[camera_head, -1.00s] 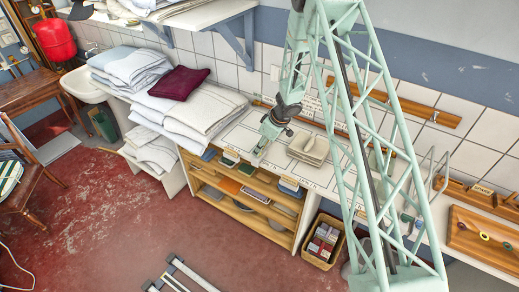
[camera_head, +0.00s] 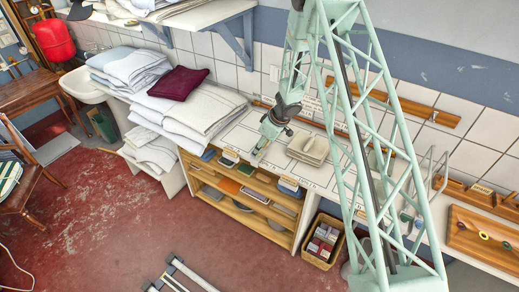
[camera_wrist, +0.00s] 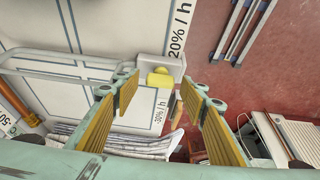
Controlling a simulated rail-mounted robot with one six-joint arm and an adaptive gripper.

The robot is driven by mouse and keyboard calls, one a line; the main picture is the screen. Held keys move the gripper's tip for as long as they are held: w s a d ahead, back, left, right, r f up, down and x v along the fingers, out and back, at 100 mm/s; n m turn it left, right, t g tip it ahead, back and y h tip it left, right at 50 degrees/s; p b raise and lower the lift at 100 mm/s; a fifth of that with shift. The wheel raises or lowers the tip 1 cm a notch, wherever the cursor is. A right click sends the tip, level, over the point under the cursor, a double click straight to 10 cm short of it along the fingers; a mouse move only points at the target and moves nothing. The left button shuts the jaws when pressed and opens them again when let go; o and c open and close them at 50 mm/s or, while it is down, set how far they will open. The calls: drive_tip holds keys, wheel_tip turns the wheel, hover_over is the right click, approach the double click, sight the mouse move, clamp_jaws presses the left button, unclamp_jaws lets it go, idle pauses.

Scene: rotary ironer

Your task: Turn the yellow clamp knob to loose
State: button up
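The yellow clamp knob (camera_wrist: 160,77) shows in the wrist view on a pale grey block (camera_wrist: 160,66) at the counter's edge. My gripper (camera_wrist: 164,92) is open, with its two yellow-padded fingers spread to the left and right of the knob in the picture. I cannot tell how far the fingertips are from it, and no contact shows. In the head view my gripper (camera_head: 260,148) is low over the counter, left of the folded cloths; the knob cannot be made out there.
A bent metal rail (camera_wrist: 60,62) runs left of the block in the wrist view. Folded cloths (camera_head: 307,148) lie on the white counter, with a linen stack (camera_head: 200,108) to the left. A bin (camera_head: 323,240) stands below. The red floor in front is mostly clear.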

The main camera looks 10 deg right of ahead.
drive_tip(key=v, duration=1.2)
idle(0.3)
drive_tip(key=shift+w+f, duration=0.1)
idle(0.4)
